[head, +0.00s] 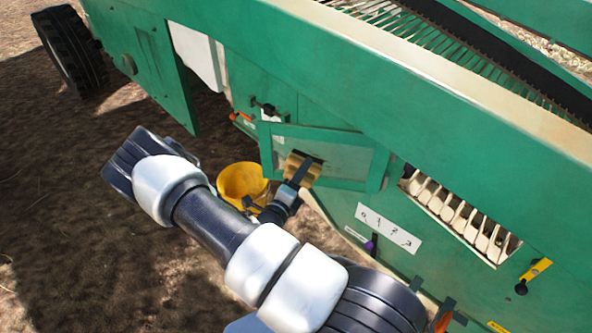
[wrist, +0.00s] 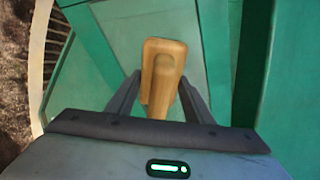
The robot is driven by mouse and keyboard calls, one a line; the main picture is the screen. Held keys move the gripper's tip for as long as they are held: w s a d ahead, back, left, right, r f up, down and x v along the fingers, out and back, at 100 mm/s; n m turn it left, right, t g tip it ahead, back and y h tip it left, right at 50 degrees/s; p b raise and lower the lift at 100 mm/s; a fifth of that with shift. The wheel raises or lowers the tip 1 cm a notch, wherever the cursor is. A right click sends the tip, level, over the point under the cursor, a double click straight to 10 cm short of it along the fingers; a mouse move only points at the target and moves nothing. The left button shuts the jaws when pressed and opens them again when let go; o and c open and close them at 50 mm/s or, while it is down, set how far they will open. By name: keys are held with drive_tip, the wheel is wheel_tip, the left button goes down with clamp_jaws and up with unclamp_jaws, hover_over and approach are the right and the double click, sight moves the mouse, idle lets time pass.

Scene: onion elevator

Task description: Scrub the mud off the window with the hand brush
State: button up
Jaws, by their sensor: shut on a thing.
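The hand brush (wrist: 163,60) is a tan wooden block with a handle pointing back toward my wrist. My gripper (wrist: 160,98) is shut on the handle, one finger on each side, in the wrist view. In the head view the brush (head: 303,166) is at the window (head: 338,160), a pane in a green frame on the machine's side. The brush covers the left part of the pane, and I cannot tell whether its bristles touch it. The visible pane looks dull and greenish; I cannot make out clear mud patches.
A yellow bucket (head: 241,183) stands left of my gripper, below the window. The green machine (head: 400,70) fills the right side, with a slotted opening (head: 455,215) right of the window. A purple knob (head: 371,244) and a yellow handle (head: 536,272) stick out. Bare soil lies at the left.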

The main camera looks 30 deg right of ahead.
drive_tip(key=shift+s+d+r+p, duration=0.1)
drive_tip(key=shift+s+d+p, duration=0.95)
drive_tip(key=shift+s+d, duration=1.05)
drive_tip(key=shift+s+d+r+p, duration=0.1)
drive_tip(key=shift+s+d+p, duration=0.95)
drive_tip(key=shift+s+d, duration=1.05)
drive_tip(key=shift+w+a+f, duration=0.1)
drive_tip(key=shift+w+a, duration=0.55)
drive_tip(key=shift+a, duration=0.2)
drive_tip(key=shift+w+a+f, duration=0.1)
drive_tip(key=shift+w+a, duration=0.55)
drive_tip(key=shift+a, duration=0.15)
